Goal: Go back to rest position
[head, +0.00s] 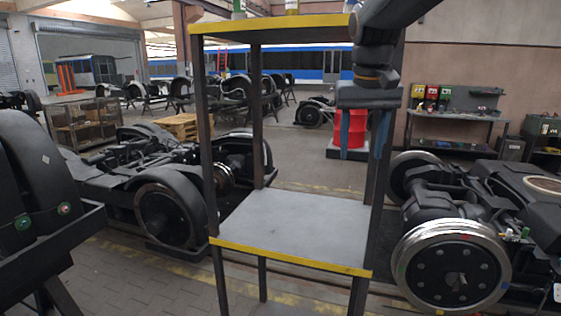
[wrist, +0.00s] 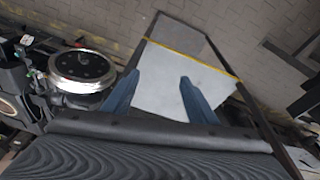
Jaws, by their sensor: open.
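My gripper (head: 361,135) points down in the head view, in front of the right side of a dark-framed shelf stand with yellow edges. Its two blue fingers are apart and nothing is between them. In the wrist view my gripper (wrist: 155,88) also shows open and empty, with the grey lower shelf (wrist: 168,75) beyond the fingers. In the head view the lower shelf (head: 295,226) is bare. The upper shelf (head: 270,24) is seen nearly edge-on. My arm comes down from the top right and hides part of the stand's right side.
A bogie with a large wheel (head: 452,265) stands at the right, and another bogie (head: 170,213) stands at the left behind the stand. A red drum (head: 350,130) is behind my gripper. A workbench (head: 452,116) stands along the back right wall. Small items sit on the upper shelf.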

